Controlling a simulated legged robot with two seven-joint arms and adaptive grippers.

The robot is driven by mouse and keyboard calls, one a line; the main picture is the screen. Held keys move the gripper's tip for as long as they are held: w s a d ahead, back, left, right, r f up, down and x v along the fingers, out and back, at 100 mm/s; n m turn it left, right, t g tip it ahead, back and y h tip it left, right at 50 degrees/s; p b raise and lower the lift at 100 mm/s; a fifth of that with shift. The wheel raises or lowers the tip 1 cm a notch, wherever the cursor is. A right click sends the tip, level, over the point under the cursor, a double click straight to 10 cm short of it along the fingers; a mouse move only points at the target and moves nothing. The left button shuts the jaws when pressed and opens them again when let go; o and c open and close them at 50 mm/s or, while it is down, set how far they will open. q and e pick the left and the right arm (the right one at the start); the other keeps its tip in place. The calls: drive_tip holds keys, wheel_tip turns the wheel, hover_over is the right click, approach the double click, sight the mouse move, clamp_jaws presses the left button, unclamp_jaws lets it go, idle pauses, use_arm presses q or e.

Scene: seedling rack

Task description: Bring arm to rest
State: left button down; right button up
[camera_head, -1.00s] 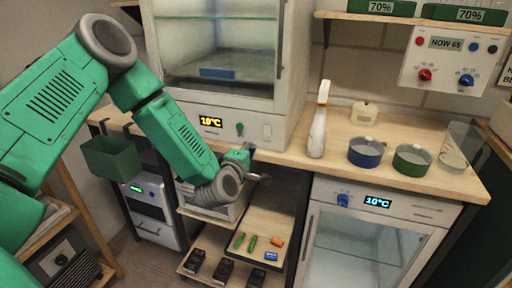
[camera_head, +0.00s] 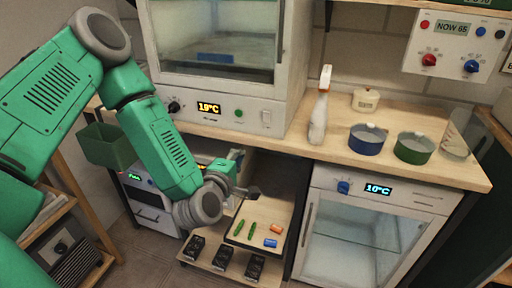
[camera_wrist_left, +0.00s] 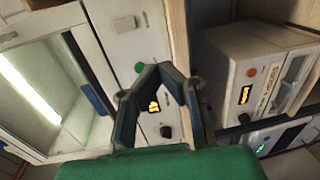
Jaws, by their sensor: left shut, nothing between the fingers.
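My left arm comes in from the left in the head view, green with grey joints. My left gripper (camera_head: 243,188) is above the pulled-out shelf, in front of the bench's open bay. In the left wrist view the gripper (camera_wrist_left: 155,70) has its dark fingers meeting at the tips, shut with nothing between them. Beyond the fingers there is a white panel with a green button, a dark knob and a lit display. My right gripper is not in view.
The pulled-out shelf (camera_head: 255,245) bears green, orange and blue small items. Black devices (camera_head: 223,257) sit on the lower shelf. A spray bottle (camera_head: 319,110), blue pot (camera_head: 366,140) and green pot (camera_head: 413,149) stand on the bench (camera_head: 340,152). A green bin (camera_head: 107,147) is behind my arm.

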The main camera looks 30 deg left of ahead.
use_arm(q)
drive_tip(key=s+d+f+m+g+h, duration=0.2)
drive_tip(key=s+d+f+m+g, duration=0.1)
drive_tip(key=s+d+f+m, duration=0.3)
drive_tip(key=s+d+f+m+g+h, duration=0.3)
drive_tip(key=s+d+f+m, duration=0.15)
drive_tip(key=f, duration=0.35)
drive_tip(key=s+f+m+g, duration=0.2)
drive_tip(key=s+m+g, duration=0.1)
drive_tip(key=s, duration=0.3)
drive_tip(key=s+a+f+m+g+y, duration=0.1)
drive_tip(key=s+f+m+g, duration=0.2)
drive_tip(key=s, duration=0.4)
drive_tip(key=s+a+f+m+g, duration=0.1)
drive_tip(key=s+f+m+g, duration=0.2)
drive_tip(key=s+m, duration=0.2)
drive_tip(key=shift+s+a+f+g, duration=0.25)
drive_tip(key=shift+s+g, duration=0.05)
drive_tip(key=shift+s, duration=0.75)
drive_tip(key=shift+w+a+f, duration=0.1)
drive_tip(key=shift+a, duration=0.05)
drive_tip(key=shift+d, duration=0.2)
drive_tip(key=shift+a, duration=0.15)
